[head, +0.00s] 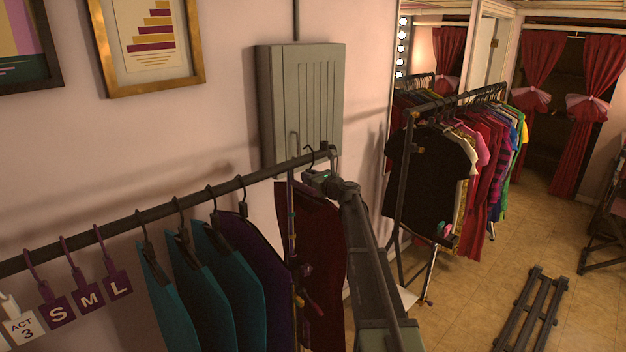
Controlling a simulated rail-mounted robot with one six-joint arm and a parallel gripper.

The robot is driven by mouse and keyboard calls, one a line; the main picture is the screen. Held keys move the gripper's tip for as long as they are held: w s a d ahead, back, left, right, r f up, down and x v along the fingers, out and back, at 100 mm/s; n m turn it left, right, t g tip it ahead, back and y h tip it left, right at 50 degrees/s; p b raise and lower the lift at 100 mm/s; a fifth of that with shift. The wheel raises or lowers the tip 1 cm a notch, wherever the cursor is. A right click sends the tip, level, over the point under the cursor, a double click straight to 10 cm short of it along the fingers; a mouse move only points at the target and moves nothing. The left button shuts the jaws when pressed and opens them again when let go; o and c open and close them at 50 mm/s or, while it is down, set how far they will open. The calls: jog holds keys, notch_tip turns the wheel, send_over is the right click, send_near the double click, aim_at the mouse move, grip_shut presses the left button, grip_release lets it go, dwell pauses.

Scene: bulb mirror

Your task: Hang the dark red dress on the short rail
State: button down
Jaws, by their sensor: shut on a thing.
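The dark red dress (326,250) hangs upright from a dark hanger at the right end of the near rail (150,215). My gripper (316,180) is shut on the dress's hanger, just below its hook. The hook (309,158) overlaps the rail's end in the head view; I cannot tell whether it rests on the bar. My arm hides the dress's right part, and the rail's post covers part of its left side. No label shows which rail is the short one.
A purple garment (252,262) and several teal garments (232,275) hang left of the dress, then size tags (117,283). A grey wall box (297,95) is behind. A full clothes rack (440,190) stands to the right. A dark low frame (532,310) lies on the floor.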

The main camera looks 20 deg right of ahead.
dwell(0.5)
jog(key=shift+f+b, duration=0.95)
jog(key=shift+r, duration=0.1)
jog(key=c, duration=1)
grip_release()
jog(key=shift+o, duration=0.2)
jog(key=shift+s, duration=0.15)
jog(key=shift+v, duration=3.45)
